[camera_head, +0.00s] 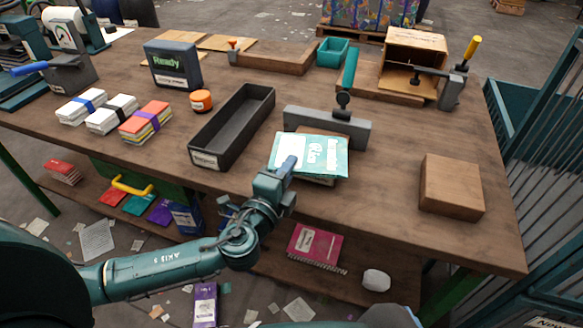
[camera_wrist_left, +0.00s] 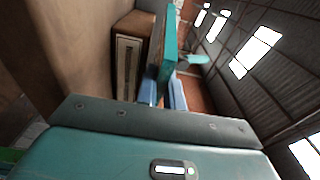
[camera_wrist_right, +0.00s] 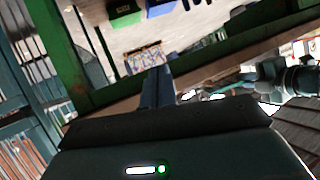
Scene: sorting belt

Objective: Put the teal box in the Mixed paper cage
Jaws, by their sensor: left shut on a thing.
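The teal box (camera_head: 322,156), flat with white lettering, is at the front middle of the table, overlapping a tan item beneath it. I cannot tell whether it touches that item. My left gripper (camera_head: 286,165) is shut on its left edge. In the left wrist view the box (camera_wrist_left: 166,45) stands edge-on between the fingers (camera_wrist_left: 163,95). My right gripper (camera_wrist_right: 157,88) shows only in its own wrist view, with its fingers together and nothing seen between them. Barred cages show at the right, one behind the table corner (camera_head: 508,112); no Mixed paper label is readable.
The table holds a long dark tray (camera_head: 233,127), a grey clamp bar (camera_head: 328,128), a brown block (camera_head: 451,187), an orange tape roll (camera_head: 201,100) and paper bundles (camera_head: 146,120). A lower shelf carries a pink notebook (camera_head: 316,245). Bare tabletop lies around the block.

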